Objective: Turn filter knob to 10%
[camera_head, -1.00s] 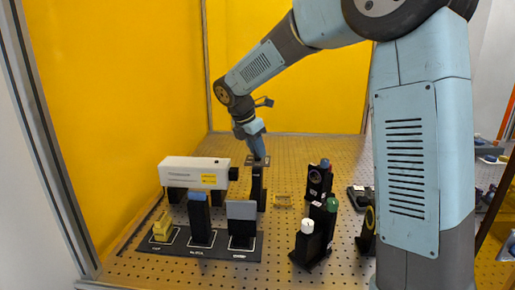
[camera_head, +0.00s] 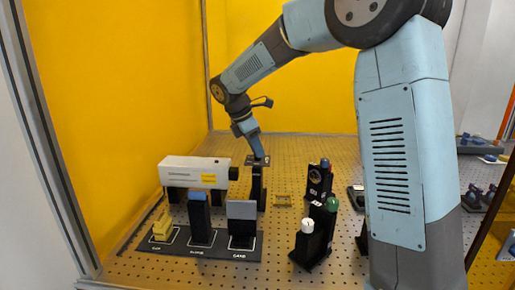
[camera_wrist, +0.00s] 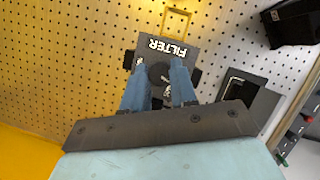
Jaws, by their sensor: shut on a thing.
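The filter unit (camera_wrist: 190,46) is a dark plate lettered FILTER, seen upside down in the wrist view. Its round dark knob (camera_wrist: 159,73) sits between the two blue fingers of my gripper (camera_wrist: 160,85), which is shut on it. A small pale mark shows near the knob; I cannot read the setting. In the head view the filter (camera_head: 257,185) is a black post-mounted piece behind the grey block, and my gripper (camera_head: 259,155) reaches down onto its top from above. The knob is hidden there by the fingers.
A white laser housing (camera_head: 190,172) stands left of the filter. In front, a dark tray (camera_head: 165,248) holds a yellow clip, a blue-topped block and a grey card. Black mounts with white (camera_head: 307,226) and green (camera_head: 331,204) knobs stand at right.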

